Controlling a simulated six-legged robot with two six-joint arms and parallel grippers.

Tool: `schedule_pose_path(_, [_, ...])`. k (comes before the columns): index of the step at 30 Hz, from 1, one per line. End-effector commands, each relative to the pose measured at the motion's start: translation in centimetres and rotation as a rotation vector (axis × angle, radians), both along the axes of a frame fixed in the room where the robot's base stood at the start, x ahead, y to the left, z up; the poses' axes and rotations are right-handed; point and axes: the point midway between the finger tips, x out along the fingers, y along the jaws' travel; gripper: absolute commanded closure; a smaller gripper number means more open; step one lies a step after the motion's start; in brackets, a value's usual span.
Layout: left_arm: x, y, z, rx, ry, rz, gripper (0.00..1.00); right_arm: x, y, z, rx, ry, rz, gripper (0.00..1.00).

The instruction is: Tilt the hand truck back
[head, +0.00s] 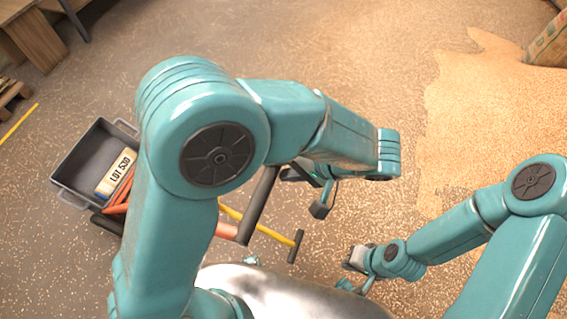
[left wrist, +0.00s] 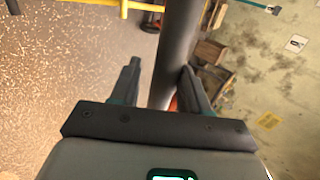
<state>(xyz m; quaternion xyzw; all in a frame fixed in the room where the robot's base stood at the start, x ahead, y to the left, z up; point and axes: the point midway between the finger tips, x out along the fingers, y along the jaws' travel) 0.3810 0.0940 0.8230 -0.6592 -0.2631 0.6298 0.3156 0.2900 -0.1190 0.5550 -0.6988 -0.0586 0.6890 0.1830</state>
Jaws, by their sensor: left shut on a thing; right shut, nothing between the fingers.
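The hand truck shows partly in the head view, with orange-red tubing (head: 226,231) and a dark grey handle bar (head: 259,203) slanting up to the right. My left arm hides much of its frame. My left gripper (head: 304,190) is at the upper end of the dark bar. In the left wrist view the dark bar (left wrist: 176,45) runs between the two fingers of my left gripper (left wrist: 161,72), which is shut on it. My right gripper (head: 354,260) is shut and empty, low and to the right of the bar, apart from it.
A grey tub (head: 75,180) holds a block marked LOT 530 (head: 116,173). A yellow rod (head: 270,232) with a dark crosspiece lies below the handle. A grain heap (head: 495,110) spreads at right, beside a sack (head: 550,42). Wooden crates (left wrist: 212,62) show in the left wrist view.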

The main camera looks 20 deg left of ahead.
Motion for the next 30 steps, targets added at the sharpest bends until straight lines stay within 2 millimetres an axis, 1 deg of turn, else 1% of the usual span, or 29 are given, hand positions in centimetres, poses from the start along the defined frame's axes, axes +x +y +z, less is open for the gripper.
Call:
schedule_pose_path(1, [-0.33,-0.7,-1.18,-0.031,0.013,-0.002,1.0,0.0,0.0,-0.28,0.0,0.0,0.0,1.0])
schedule_pose_path(9, [-0.36,-0.7,-1.24,-0.03,0.013,-0.003,1.0,-0.01,0.0,-0.32,0.0,0.0,0.0,1.0])
schedule_pose_path(10, [-0.38,-0.7,-1.24,-0.029,0.013,-0.002,0.45,0.0,0.0,-0.33,0.0,0.0,0.0,1.0])
schedule_pose_path(11, [-0.37,-0.73,-1.24,-0.03,0.013,-0.002,0.43,-0.01,0.0,-0.33,0.0,0.0,0.0,1.0])
schedule_pose_path(30, [-0.22,-0.89,-0.95,-0.032,0.009,-0.003,0.43,0.0,0.0,-0.17,0.0,0.0,0.0,1.0])
